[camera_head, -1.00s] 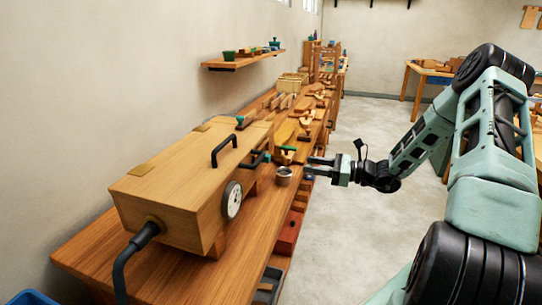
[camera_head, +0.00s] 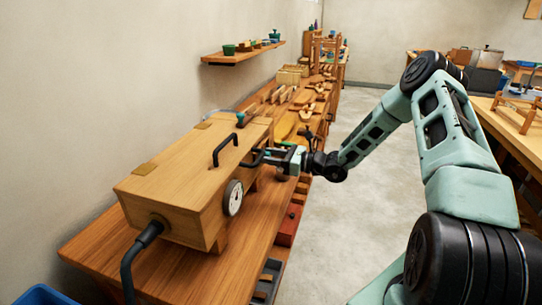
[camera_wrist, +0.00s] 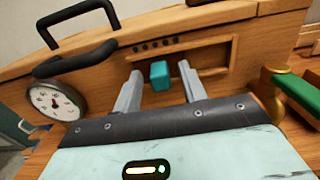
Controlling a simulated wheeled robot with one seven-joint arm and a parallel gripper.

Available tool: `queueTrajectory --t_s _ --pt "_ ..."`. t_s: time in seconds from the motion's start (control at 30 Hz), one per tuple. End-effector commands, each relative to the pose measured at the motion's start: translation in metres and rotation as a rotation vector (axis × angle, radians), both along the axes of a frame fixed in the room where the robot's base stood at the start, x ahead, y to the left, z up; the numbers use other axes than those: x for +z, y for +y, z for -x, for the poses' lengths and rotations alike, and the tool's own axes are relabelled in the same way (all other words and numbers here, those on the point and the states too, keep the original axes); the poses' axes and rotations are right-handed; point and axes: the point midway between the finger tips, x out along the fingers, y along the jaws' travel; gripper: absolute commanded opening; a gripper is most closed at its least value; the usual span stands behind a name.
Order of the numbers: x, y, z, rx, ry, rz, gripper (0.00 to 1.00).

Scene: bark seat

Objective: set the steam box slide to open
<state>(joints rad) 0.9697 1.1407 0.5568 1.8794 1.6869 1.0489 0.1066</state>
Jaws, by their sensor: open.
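The steam box (camera_head: 180,185) is a long wooden box on the workbench, with a round dial and black handles. In the wrist view its front face (camera_wrist: 110,75) carries a slide with a teal knob (camera_wrist: 160,75), set at the left part of a framed slot (camera_wrist: 215,72). A row of small dark holes (camera_wrist: 153,45) sits above the knob. My gripper (camera_head: 272,156) is at the box's far right end; in the wrist view its open fingers (camera_wrist: 160,82) stand either side of the knob. Whether they touch it I cannot tell.
The dial (camera_wrist: 55,101) and a black bar handle (camera_wrist: 75,58) are left of my fingers. A green-topped wooden piece (camera_wrist: 297,92) is close on the right. The workbench (camera_head: 215,270) holds wooden tools further back. The floor (camera_head: 335,235) right of the bench is clear.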

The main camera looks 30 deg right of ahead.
Motion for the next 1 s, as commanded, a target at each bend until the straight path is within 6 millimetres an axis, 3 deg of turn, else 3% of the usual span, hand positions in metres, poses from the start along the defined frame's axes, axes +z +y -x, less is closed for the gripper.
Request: queueTrajectory --t_s 0.1,0.27,0.47,0.73,1.0 --pt "0.000 0.000 0.000 0.000 0.000 0.000 0.42" --pt "0.000 0.000 0.000 0.000 0.000 0.000 0.00" --pt "-0.001 -0.005 -0.003 -0.001 -0.002 0.002 0.00" --pt "-0.002 -0.040 -0.030 -0.003 -0.002 0.003 0.00" --pt "0.000 -0.045 -0.033 -0.004 0.000 0.001 0.00"
